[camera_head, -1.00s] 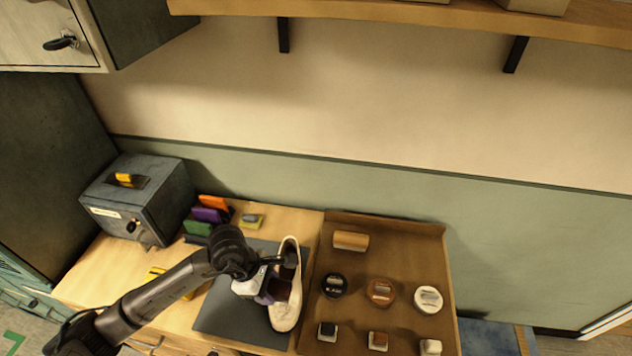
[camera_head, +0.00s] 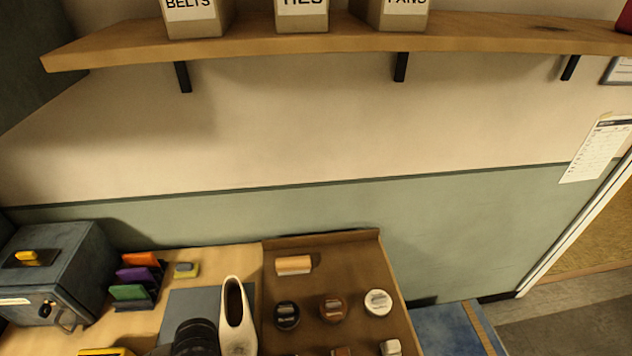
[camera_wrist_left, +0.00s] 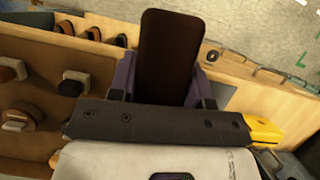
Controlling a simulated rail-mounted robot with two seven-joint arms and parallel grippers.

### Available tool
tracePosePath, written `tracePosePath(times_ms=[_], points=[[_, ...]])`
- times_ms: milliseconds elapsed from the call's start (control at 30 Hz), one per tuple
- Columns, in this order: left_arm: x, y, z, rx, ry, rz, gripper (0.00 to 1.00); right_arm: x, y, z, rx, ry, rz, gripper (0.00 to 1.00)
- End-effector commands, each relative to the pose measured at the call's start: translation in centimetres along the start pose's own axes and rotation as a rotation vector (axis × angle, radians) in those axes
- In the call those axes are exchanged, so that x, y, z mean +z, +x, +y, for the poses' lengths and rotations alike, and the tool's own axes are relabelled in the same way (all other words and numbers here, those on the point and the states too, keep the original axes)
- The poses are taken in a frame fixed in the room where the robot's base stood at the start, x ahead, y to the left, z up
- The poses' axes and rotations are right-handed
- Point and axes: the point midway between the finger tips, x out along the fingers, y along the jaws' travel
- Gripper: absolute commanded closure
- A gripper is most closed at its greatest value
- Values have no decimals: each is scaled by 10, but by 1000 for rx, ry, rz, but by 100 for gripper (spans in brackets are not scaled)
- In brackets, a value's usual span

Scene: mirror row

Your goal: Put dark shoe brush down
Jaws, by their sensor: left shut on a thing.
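The dark shoe brush (camera_wrist_left: 168,52) is a dark brown block in the left wrist view. My left gripper (camera_wrist_left: 165,88) is shut on it, with one purplish finger on each side. In the head view only a dark part of my left arm shows at the bottom edge; the gripper and brush are out of that frame. A cream shoe (camera_head: 237,318) stands on the grey mat (camera_head: 180,304), beside my arm. The brown tray (camera_head: 352,266) lies right of the mat. It also shows at the left of the wrist view (camera_wrist_left: 50,60). My right gripper is not in view.
The tray holds a tan-and-orange block (camera_head: 294,265), a black tin (camera_head: 287,315), a brown tin (camera_head: 333,308), a white tin (camera_head: 378,302) and small brushes (camera_head: 390,347) in front. A grey box (camera_head: 60,270) and coloured holders (camera_head: 137,278) stand at left. A shelf (camera_head: 340,38) is above.

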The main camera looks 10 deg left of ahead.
Motion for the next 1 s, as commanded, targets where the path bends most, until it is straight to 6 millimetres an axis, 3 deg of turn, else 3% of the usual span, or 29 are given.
tracePosePath(times_ms=[100,267,800,1000], points=[[21,-20,5,-69,164,10,81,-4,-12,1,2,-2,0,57],[31,-52,14,-111,267,11,81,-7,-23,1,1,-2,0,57],[14,-198,40,-145,352,7,81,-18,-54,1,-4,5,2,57],[14,-223,44,-145,352,3,81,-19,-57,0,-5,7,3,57]])
